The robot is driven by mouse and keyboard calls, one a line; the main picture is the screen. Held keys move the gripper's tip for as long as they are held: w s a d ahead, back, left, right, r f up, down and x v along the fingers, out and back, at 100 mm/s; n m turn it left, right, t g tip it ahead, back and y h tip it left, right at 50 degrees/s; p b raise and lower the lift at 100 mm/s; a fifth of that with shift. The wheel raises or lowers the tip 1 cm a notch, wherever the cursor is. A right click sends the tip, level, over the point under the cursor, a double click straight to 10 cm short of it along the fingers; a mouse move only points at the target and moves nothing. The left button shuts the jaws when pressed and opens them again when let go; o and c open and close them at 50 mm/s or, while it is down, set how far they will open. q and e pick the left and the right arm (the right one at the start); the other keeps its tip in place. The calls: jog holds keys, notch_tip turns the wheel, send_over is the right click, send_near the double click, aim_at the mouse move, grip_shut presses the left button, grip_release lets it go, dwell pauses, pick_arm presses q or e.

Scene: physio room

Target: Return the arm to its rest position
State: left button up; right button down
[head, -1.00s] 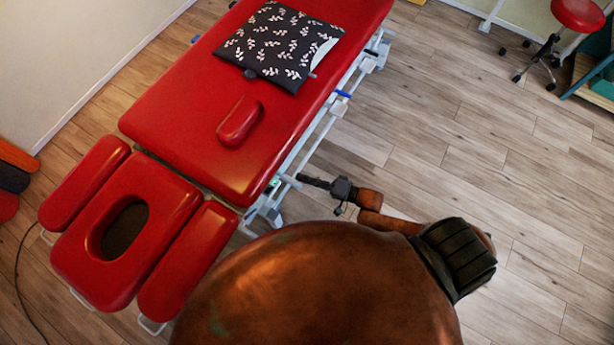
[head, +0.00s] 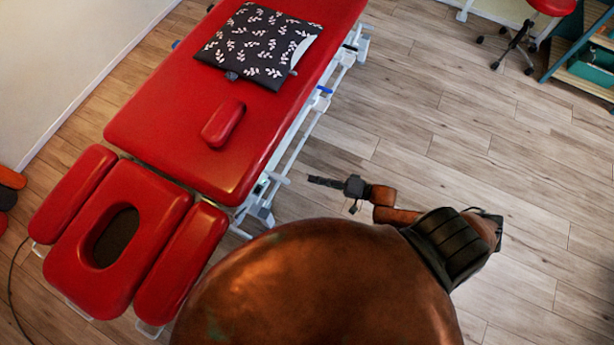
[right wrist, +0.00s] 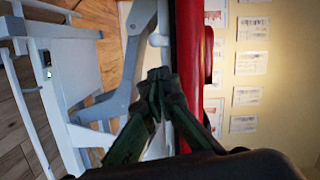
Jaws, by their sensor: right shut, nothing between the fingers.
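My right gripper (head: 318,181) is just right of the red treatment table (head: 165,140) in the head view, over the floor beside the table's white frame. Its fingers are together with nothing between them. In the right wrist view the fingertips (right wrist: 160,76) meet, with the table's white frame (right wrist: 145,50) and red padded edge (right wrist: 190,60) beyond them. My right arm reaches it from the lower right, partly hidden by my rounded copper-coloured body. My left gripper does not show.
On the table lie a black leaf-patterned pillow (head: 258,45) and a small red cushion (head: 223,123). A red stool (head: 545,8) and a shelf (head: 590,55) stand at upper right. The wooden floor (head: 450,120) right of the table is clear. Papers (right wrist: 251,62) hang on the wall.

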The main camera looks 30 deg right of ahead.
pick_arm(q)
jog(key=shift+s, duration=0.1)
pick_arm(e)
jog(key=shift+s+d, duration=0.2)
dwell(0.4)
